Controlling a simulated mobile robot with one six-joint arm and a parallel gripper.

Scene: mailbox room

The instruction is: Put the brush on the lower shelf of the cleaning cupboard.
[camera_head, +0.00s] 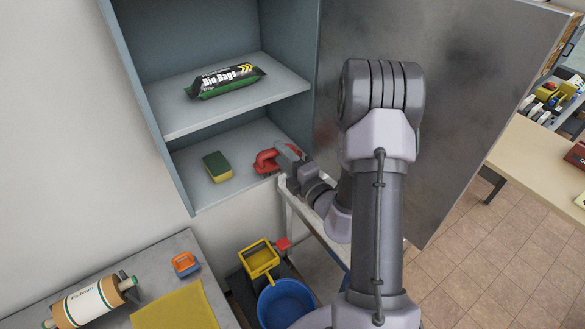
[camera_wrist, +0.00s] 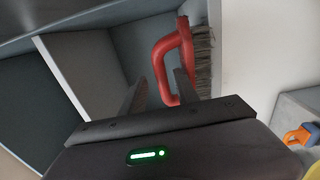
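The brush has a red loop handle (camera_head: 266,160) and grey bristles, which show in the wrist view (camera_wrist: 203,60). It is at the lower shelf (camera_head: 216,191) of the cupboard, near the right front; whether its underside fully rests there is hidden. My gripper (camera_head: 284,156) is at the brush. In the wrist view my gripper (camera_wrist: 162,78) has its two fingers apart. The red handle (camera_wrist: 160,62) lies just ahead of and partly between them, close to the right finger. Contact with that finger cannot be told.
A green and yellow sponge (camera_head: 217,167) lies left of the brush. Bin bags (camera_head: 225,81) lie on the upper shelf (camera_head: 183,121). The open cupboard door (camera_head: 460,90) stands right of my arm. A blue bucket (camera_head: 287,303) and a table (camera_head: 185,246) are below.

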